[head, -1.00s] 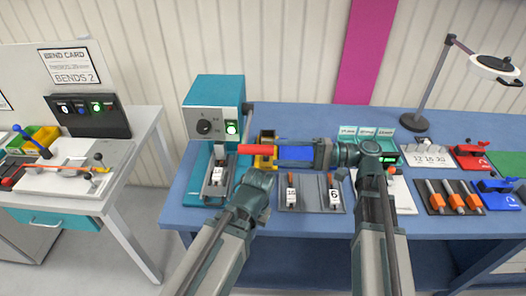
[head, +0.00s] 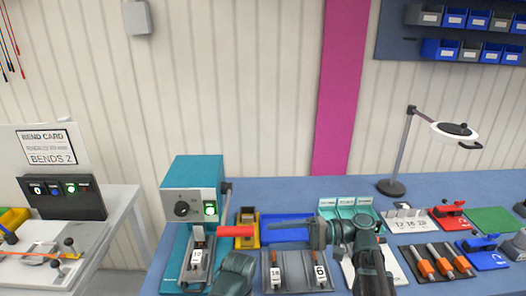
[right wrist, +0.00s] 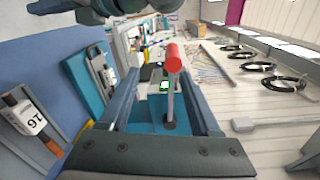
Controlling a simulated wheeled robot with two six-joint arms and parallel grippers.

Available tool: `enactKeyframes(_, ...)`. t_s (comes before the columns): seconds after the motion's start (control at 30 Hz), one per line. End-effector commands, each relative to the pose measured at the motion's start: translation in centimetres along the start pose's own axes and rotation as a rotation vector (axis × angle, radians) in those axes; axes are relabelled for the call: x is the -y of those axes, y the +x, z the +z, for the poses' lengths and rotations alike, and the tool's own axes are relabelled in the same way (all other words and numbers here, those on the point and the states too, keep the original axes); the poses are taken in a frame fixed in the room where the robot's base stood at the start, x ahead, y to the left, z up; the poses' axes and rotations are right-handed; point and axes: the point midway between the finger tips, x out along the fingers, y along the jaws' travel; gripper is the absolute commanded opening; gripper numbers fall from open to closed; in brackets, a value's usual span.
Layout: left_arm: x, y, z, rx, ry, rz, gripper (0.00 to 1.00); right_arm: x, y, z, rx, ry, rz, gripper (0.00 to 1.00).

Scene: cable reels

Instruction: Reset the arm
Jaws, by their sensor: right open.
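My right gripper (head: 277,234) is open and empty in the head view, with its fingers pointing left over the bench. The red handle (head: 236,231) of the teal machine (head: 192,172) is just left of the fingertips, with a small gap. In the right wrist view the red handle (right wrist: 173,57) on its grey rod appears between the two spread fingers, beyond them. Part of my left arm shows at the bottom of the head view; its gripper is not visible.
A separate table with a Bend Card panel (head: 62,200) stands left.

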Motion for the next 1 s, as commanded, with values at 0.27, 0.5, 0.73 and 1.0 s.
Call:
enactKeyframes(0.27, 0.0, 0.0, 0.0, 0.0, 0.0, 0.0, 0.0, -11.0, 1.6, 0.1, -0.107, -0.005, 0.512, 0.64)
enactKeyframes(0.5, 0.0, 0.0, 0.0, 0.0, 0.0, 0.0, 0.0, -19.0, -2.6, 0.3, -0.182, -0.091, 1.024, 0.64)
enactKeyframes(0.73, 0.0, 0.0, 0.0, 0.0, 0.0, 0.0, 0.0, -21.6, -7.7, 0.5, -0.211, -0.194, 1.391, 0.64)
enactKeyframes(1.0, 0.0, 0.0, 0.0, 0.0, 0.0, 0.0, 0.0, -22.1, -4.4, 2.6, -0.072, -0.305, 1.558, 0.64)
